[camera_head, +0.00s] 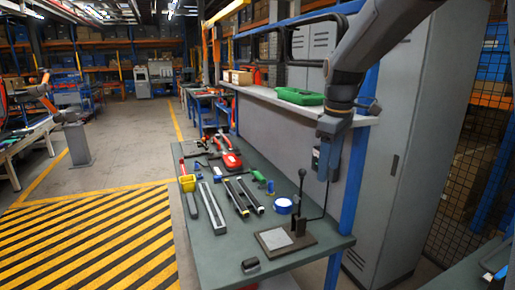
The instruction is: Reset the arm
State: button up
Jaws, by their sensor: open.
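My gripper (328,164) hangs from my dark grey arm at the right of the head view, pointing down. It is open, with nothing seen between its fingers. It is above the right side of the green-topped workbench (222,262), near a blue upright post (350,190). A lever device on a dark base plate (306,236) stands on the bench below it, its lever rising to the left of the gripper.
The bench holds a blue tape roll (284,206), several long bars (210,208), a yellow cup (187,183) and a red tool (231,160). A shelf (270,95) with a green case (299,96) runs behind. A grey cabinet (400,150) stands right. Striped floor (90,240) at left is clear.

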jog(key=s+f+m+t, duration=0.1)
jog(key=s+f+m, duration=0.9)
jog(key=s+f, duration=0.8)
notch_tip(320, 180, down, 8)
jog(key=s+g+b, duration=0.1)
jog(key=b, duration=0.8)
jog(key=shift+s+f, duration=0.2)
jog(key=shift+f, duration=0.05)
